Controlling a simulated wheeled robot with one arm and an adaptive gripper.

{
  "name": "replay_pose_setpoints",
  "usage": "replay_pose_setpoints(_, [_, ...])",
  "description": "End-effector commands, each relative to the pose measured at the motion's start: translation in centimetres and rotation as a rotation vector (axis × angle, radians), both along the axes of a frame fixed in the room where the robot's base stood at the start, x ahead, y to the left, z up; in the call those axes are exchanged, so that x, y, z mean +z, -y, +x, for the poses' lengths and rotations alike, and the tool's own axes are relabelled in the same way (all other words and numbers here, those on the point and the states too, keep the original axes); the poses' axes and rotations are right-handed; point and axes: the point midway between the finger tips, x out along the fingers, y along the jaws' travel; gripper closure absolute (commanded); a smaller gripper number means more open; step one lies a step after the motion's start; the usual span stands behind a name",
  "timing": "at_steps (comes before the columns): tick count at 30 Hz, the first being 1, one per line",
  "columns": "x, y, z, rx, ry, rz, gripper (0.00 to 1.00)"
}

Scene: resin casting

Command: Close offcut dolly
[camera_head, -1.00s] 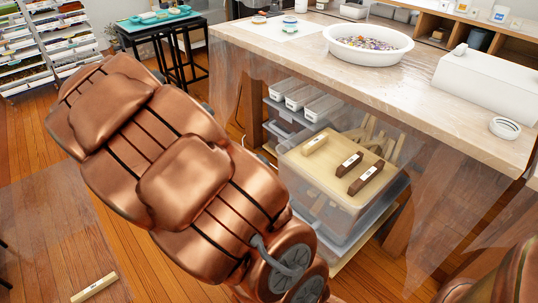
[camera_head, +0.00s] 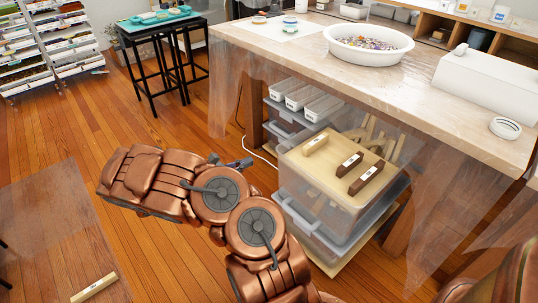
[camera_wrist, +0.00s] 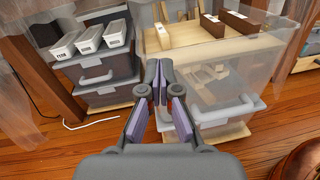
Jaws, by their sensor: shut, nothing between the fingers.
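The offcut dolly appears to be the clear plastic drawer unit (camera_head: 300,225) on a pale wooden base, holding wood offcuts. It stands partly out from under the workbench in the head view. It also shows at the right in the wrist view (camera_wrist: 205,75), with a grey handle on its lower front. My gripper (camera_head: 241,163) is left of the unit in the head view. In the wrist view my shut, empty fingers (camera_wrist: 160,75) point at the unit's left front edge and cover part of it. I cannot tell whether they touch it.
The workbench (camera_head: 430,85) carries a white basin (camera_head: 368,44) and a clear sheet hangs from it. A grey drawer stack (camera_wrist: 92,65) with white trays stands left of the dolly. A light wooden block (camera_head: 94,288) lies on the floor mat.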

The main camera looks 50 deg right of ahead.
Motion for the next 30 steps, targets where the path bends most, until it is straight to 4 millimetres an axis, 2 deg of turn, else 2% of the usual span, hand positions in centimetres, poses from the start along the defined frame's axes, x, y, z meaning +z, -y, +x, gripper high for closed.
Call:
replay_pose_setpoints(1, [-1.5,-0.1,0.6,0.029,-0.032,0.008,1.00])
replay_pose_setpoints(6, [-4.3,-0.5,2.3,0.100,-0.096,0.026,1.00])
replay_pose_setpoints(11, [-5.3,-0.4,2.7,0.124,-0.117,0.030,1.00])
replay_pose_setpoints(14, [-5.4,0.2,2.7,0.126,-0.118,0.030,1.00])
replay_pose_setpoints(30, [-5.5,8.4,0.8,0.122,-0.117,0.032,1.00])
